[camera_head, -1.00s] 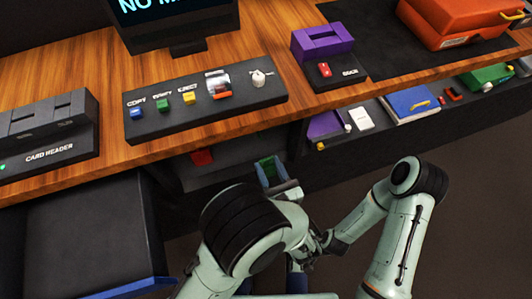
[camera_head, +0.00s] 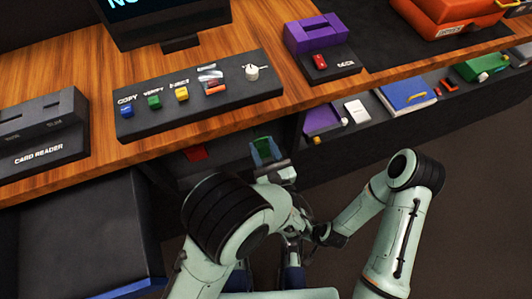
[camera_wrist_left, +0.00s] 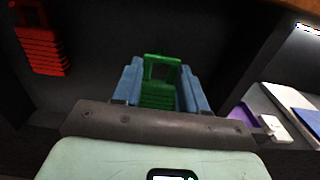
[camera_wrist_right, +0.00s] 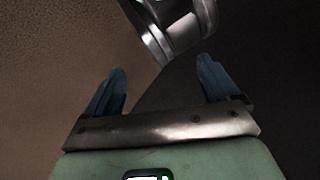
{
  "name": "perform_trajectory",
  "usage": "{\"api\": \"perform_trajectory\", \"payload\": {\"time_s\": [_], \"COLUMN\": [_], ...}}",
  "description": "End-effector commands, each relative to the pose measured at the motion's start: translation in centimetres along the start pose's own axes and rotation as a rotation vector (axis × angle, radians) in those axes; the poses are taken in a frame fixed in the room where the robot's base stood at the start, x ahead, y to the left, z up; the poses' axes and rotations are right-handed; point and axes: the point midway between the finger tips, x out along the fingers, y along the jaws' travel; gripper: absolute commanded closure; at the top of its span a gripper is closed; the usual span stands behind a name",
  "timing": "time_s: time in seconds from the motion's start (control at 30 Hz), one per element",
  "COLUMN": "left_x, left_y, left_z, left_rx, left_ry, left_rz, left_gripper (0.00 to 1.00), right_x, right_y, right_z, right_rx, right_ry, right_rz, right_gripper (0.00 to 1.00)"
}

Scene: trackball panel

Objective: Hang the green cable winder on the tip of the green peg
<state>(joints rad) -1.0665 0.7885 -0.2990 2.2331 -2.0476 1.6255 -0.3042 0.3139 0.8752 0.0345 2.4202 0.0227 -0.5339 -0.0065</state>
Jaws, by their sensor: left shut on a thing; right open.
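The green cable winder (camera_wrist_left: 158,98) is a frame with an open window at its top and ribs below. It sits upright between the blue fingers of my left gripper (camera_wrist_left: 160,70), which is shut on it. In the head view the winder (camera_head: 261,148) and the left gripper (camera_head: 268,154) are at the opening under the desk. A small bit of green shows at the winder's top edge in the left wrist view; I cannot tell whether it is the green peg. My right gripper (camera_wrist_right: 162,72) is open and empty, away from the winder.
A red ribbed winder (camera_wrist_left: 40,50) hangs on the dark back wall to the left. The desk edge (camera_head: 235,117) runs above the opening. A shelf at right holds a purple item (camera_head: 322,120), a white box (camera_head: 356,111) and a blue binder (camera_head: 405,97). A drawer (camera_head: 75,235) stands open at left.

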Motion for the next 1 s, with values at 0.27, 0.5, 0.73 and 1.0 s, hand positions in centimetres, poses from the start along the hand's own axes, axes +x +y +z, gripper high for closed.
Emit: {"api": "perform_trajectory", "payload": {"time_s": [0.27, 0.5, 0.73, 1.0], "left_x": [1.7, 3.2, 4.2, 4.7], "left_y": [0.0, 0.1, 0.0, 0.0], "left_z": [-0.2, -0.3, -0.8, -1.1], "left_rx": [-0.001, 0.000, 0.000, 0.000], "left_ry": [0.000, 0.000, -0.001, 0.000], "left_rz": [0.002, 0.002, 0.001, 0.001], "left_gripper": [0.88, 0.88, 0.88, 0.88], "right_x": [0.4, 0.8, 1.1, 1.1], "right_y": [0.2, 0.3, 0.4, 0.4], "right_z": [-0.6, -1.1, -1.6, -1.7], "right_rx": [0.002, 0.003, 0.004, 0.004], "right_ry": [0.017, 0.032, 0.045, 0.047], "right_rz": [0.001, 0.002, 0.003, 0.003], "right_gripper": [0.12, 0.12, 0.12, 0.12]}}
